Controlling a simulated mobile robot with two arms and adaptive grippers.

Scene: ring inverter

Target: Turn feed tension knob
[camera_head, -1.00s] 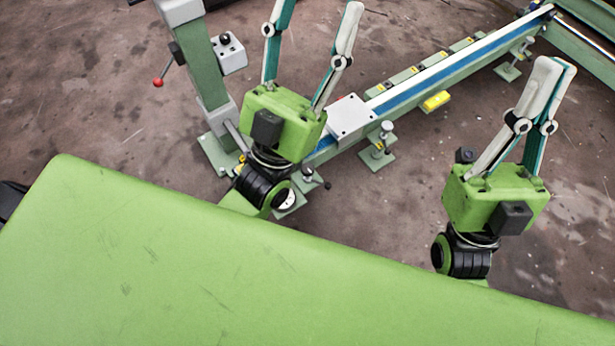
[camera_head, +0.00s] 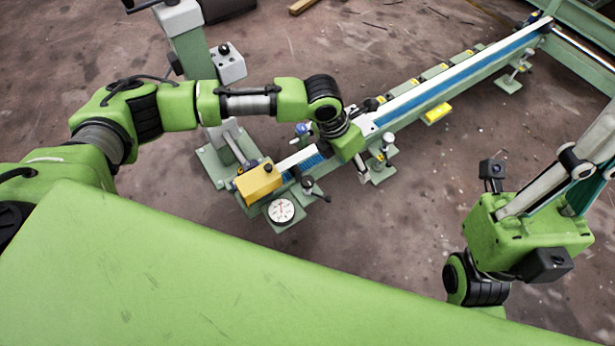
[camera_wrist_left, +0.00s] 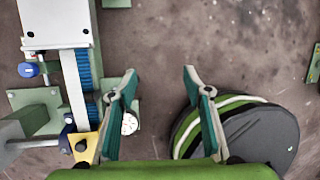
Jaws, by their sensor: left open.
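I cannot tell for sure which knob is the feed tension knob. A small blue knob (camera_head: 303,129) sits beside the rail, left of my left gripper; it also shows at the left of the left wrist view (camera_wrist_left: 28,70). A black ball knob (camera_head: 224,48) tops a grey box on the green post. My left gripper (camera_wrist_left: 159,71) is open, with nothing between its fingers but floor behind. In the head view its green body is over the near part of the rail, partly hiding it. My right gripper (camera_head: 578,160) is at the right; its fingertips are cut off.
The long rail (camera_head: 460,72) runs to the upper right. Near its close end are a yellow block (camera_head: 259,183), a dial gauge (camera_head: 281,211) and a black-handled lever (camera_head: 315,190). A green post (camera_head: 187,58) stands at upper left.

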